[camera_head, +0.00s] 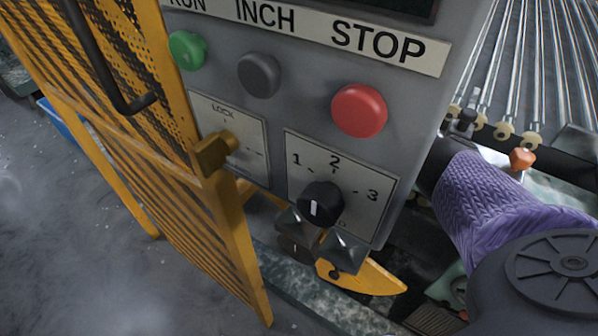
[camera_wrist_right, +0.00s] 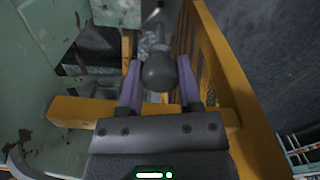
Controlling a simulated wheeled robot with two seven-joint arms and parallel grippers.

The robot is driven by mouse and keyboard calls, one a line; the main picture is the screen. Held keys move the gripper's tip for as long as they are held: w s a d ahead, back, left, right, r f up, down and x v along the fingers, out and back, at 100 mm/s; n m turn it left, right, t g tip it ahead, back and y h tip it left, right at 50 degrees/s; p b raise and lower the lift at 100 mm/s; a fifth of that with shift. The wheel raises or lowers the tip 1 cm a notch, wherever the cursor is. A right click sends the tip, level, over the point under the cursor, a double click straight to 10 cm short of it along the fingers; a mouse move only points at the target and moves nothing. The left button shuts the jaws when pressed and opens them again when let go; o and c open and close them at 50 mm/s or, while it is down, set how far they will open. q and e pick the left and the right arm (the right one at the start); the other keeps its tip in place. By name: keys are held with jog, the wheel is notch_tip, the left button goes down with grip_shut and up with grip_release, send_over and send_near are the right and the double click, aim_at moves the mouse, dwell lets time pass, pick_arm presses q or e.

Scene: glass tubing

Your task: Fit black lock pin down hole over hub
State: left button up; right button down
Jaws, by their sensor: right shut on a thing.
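In the right wrist view, my right gripper (camera_wrist_right: 159,82) has its purple fingers on either side of a black ball-headed piece (camera_wrist_right: 159,70), which looks like the lock pin, and is shut on it. A yellow plate (camera_head: 370,278) with a dark round spot shows below the panel; I cannot tell whether the spot is the hole. No hub is clearly visible.
A yellow mesh guard (camera_head: 170,150) stands left of the panel, with a brass-coloured latch (camera_head: 213,153) beside it. A red button (camera_head: 359,110) and black rotary knob (camera_head: 320,203) project from the panel. A yellow bar (camera_wrist_right: 75,112) crosses close by the right gripper.

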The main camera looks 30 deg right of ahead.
notch_tip(320, 180, down, 4)
jog(key=shift+f+b, duration=0.1)
jog(key=shift+b, duration=0.75)
jog(key=shift+f+b, duration=0.3)
jog(key=shift+f, duration=0.5)
jog(key=shift+r+p, duration=0.15)
jog(key=shift+p, duration=0.35)
